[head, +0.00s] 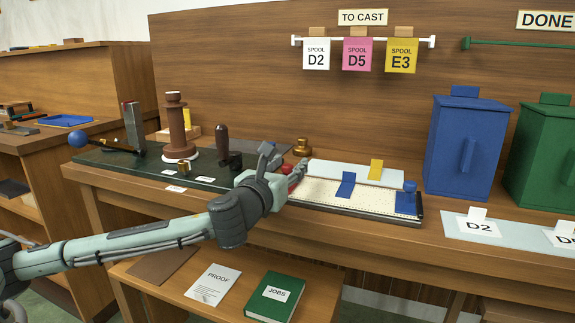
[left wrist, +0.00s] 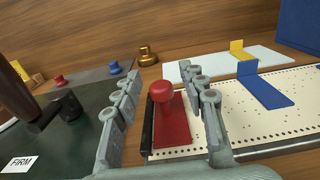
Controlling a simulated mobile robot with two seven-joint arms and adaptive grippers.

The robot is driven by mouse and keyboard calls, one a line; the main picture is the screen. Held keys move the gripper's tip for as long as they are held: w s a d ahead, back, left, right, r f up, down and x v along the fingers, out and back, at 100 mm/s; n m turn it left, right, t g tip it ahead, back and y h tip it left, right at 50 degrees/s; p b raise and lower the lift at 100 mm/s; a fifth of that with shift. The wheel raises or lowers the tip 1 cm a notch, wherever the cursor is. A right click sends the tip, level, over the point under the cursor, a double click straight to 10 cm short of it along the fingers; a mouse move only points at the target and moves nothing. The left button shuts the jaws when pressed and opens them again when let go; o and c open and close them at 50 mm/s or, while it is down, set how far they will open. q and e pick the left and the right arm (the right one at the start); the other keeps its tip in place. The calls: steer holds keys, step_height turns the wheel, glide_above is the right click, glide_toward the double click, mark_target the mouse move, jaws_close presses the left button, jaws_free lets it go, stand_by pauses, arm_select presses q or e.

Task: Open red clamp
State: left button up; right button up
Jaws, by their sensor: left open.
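The red clamp (left wrist: 172,118) is a flat red plate with a round red knob on top, at the left end of a pale perforated board (left wrist: 228,115). In the head view only bits of red (head: 288,168) show past my left gripper (head: 281,163). In the left wrist view my left gripper (left wrist: 165,100) is open, with one finger on each side of the red clamp. The fingers look apart from the knob. Whether they touch the plate's sides, I cannot tell. My right gripper is not in view.
A blue clamp (head: 407,200) is at the board's right end. A blue tab (head: 346,185) and a yellow tab (head: 376,169) stand nearby. A dark green mat (head: 125,165) with a brown column (head: 177,128) lies left. A brass weight (head: 302,147) stands behind. Blue (head: 464,147) and green (head: 541,155) bins stand right.

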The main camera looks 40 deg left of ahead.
arm_select(q)
jaws_close()
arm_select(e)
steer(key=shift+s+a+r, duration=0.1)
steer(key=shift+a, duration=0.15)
arm_select(q)
steer(key=shift+a+n, duration=0.15)
steer(key=shift+n, duration=0.15)
steer(key=n, duration=0.1)
steer(key=a+n, duration=0.1)
steer(key=shift+s+r+n, duration=0.1)
steer(key=shift+s+n, duration=0.05)
steer(key=shift+n, duration=0.25)
steer(key=n, duration=0.1)
steer(key=a+n, duration=0.1)
steer(key=n, duration=0.1)
steer(key=a+n, duration=0.1)
steer(key=n, duration=0.1)
steer(key=shift+s, duration=0.25)
steer(key=shift+a+f+n, duration=0.2)
steer(key=shift+n, duration=0.5)
steer(key=shift+s+a+f+n+p, duration=0.15)
steer(key=shift+a+n+p, duration=0.15)
steer(key=shift+n, duration=0.4)
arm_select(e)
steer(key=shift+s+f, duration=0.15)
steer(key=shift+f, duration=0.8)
